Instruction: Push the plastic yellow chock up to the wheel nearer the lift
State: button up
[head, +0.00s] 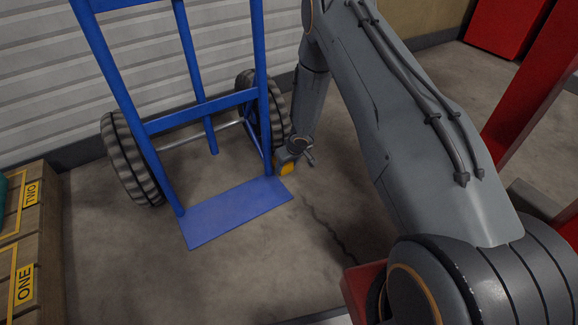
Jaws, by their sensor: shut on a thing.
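A blue hand truck (205,120) stands upright by the ribbed wall, its flat toe plate (238,212) on the floor. Its right wheel (277,112), on the side of the red post, is partly hidden by the frame. Its left wheel (128,160) shows more fully. A small yellow chock (287,168) is low by the right wheel and the plate's back right corner. My gripper (300,159) reaches down from above and is shut on the chock. The jaws are small and partly hidden; I cannot tell whether the chock touches the wheel.
A red post (538,80), perhaps part of the lift, rises at the right, with a red cabinet (505,25) behind it. Wooden crates labelled ONE (25,285) and TWO (31,194) stand at the left. The floor in front of the hand truck is clear, with a dark crack.

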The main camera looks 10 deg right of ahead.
jog(key=o, duration=1.3)
jog(key=shift+p+v, duration=2.2)
jog(key=shift+v, duration=1.75)
